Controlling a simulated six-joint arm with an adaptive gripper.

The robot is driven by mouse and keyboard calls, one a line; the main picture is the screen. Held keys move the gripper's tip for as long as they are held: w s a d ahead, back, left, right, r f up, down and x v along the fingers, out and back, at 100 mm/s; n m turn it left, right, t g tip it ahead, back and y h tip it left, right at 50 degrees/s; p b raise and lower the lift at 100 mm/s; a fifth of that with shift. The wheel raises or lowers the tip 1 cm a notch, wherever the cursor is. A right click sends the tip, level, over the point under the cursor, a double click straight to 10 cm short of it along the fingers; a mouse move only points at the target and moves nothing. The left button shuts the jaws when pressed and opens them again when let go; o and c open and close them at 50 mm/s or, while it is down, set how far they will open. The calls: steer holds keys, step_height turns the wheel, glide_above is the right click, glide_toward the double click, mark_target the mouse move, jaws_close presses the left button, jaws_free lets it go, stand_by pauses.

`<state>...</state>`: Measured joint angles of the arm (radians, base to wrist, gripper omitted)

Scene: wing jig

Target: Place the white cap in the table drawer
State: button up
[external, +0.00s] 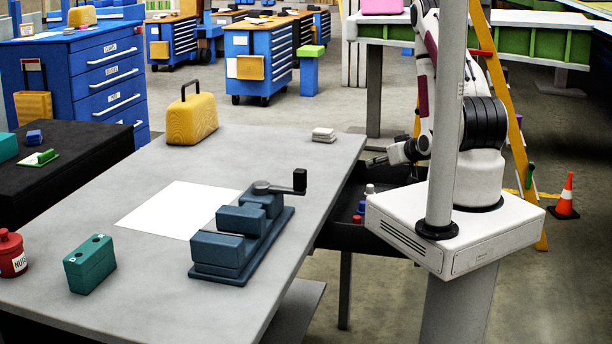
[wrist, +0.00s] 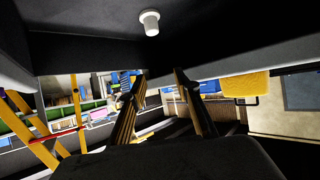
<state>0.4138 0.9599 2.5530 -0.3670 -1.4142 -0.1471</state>
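A small white cap (external: 370,188) shows in the dark, pulled-out table drawer (external: 375,238) beside the table's right edge. In the wrist view a white cap-like piece (wrist: 150,22) lies against a dark surface at the top; it appears to be the same piece. My gripper (external: 376,162) is above the far part of the drawer, near the table edge. In the wrist view its two fingers (wrist: 160,76) are apart with nothing visible between them. The white piece is beyond the fingers, not touching them. Part of the drawer is hidden by my arm's base.
Blue and red small items (external: 360,211) are in the drawer near the white cap. The grey table (external: 330,165) bears a blue vise (external: 240,240), a yellow case (external: 191,118), a white stack (external: 323,135), a teal block (external: 90,264) and a red jar (external: 11,253).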

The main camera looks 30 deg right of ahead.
steer(key=shift+w+r, duration=0.1)
step_height(320, 180, up, 20)
steer(key=s+a+g+h, duration=0.1)
steer(key=s+a+g, duration=0.2)
steer(key=g, duration=0.1)
steer(key=s+a+r+g, duration=0.1)
steer(key=s+a+r, duration=0.1)
steer(key=s+r, duration=0.2)
steer(key=s+a+r, duration=0.3)
steer(key=s, duration=0.7)
steer(key=s+a+r+g+y, duration=0.1)
steer(key=s+a+r, duration=0.1)
steer(key=s+r, duration=0.2)
steer(key=s, duration=0.3)
steer(key=shift+s+a+r+g, duration=0.15)
steer(key=shift+s+r+g, duration=0.15)
steer(key=shift+s, duration=0.1)
